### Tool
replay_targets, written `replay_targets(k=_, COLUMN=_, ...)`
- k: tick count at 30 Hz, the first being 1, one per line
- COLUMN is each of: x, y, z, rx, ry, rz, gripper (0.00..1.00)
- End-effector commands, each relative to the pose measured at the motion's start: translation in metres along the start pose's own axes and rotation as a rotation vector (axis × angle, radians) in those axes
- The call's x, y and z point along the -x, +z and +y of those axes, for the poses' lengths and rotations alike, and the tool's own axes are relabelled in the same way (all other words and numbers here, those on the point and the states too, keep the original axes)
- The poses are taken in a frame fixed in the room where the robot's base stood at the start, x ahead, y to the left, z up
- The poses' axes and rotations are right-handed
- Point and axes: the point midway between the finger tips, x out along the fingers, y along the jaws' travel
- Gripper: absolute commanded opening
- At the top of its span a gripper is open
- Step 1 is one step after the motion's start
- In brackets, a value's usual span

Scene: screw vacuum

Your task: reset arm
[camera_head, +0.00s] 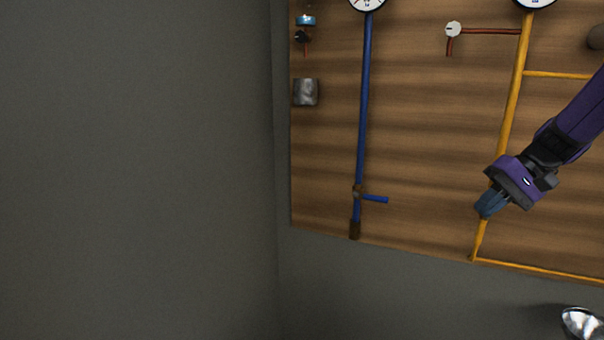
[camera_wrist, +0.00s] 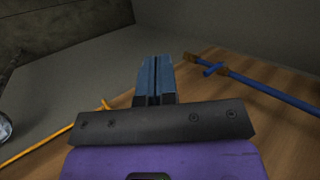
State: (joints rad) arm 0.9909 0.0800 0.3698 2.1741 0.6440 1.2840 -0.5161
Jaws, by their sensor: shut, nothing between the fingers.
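My gripper (camera_head: 484,210) is at the lower end of my purple and black arm, at the right in the head view. It is in front of the yellow pipe (camera_head: 513,95) on the wooden board and covers part of it. Its blue fingers are together and empty. In the wrist view my gripper (camera_wrist: 157,62) shows its two fingers side by side with only a thin dark line between them. Whether the fingers touch the pipe or the board cannot be told.
The wooden board (camera_head: 420,120) carries a blue pipe (camera_head: 364,110) with a blue valve handle (camera_head: 375,199), gauges at the top, a grey metal box (camera_head: 305,92) and a white round dial (camera_head: 453,29). A shiny metal object (camera_head: 582,324) is at the lower right. Bare grey wall fills the left.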

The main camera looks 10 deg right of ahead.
Motion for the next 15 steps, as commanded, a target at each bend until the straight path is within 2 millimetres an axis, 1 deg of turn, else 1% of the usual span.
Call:
replay_targets(k=1, x=-0.006, y=0.011, z=-0.013, rx=0.024, ry=0.058, rz=-0.005, gripper=0.00)
replay_targets(k=6, x=-0.019, y=0.047, z=-0.041, rx=0.088, ry=0.235, rz=0.010, gripper=0.00)
replay_targets(k=12, x=-0.027, y=0.091, z=-0.064, rx=0.179, ry=0.407, rz=0.067, gripper=0.00)
replay_targets(k=15, x=-0.029, y=0.113, z=-0.072, rx=0.231, ry=0.475, rz=0.109, gripper=0.00)
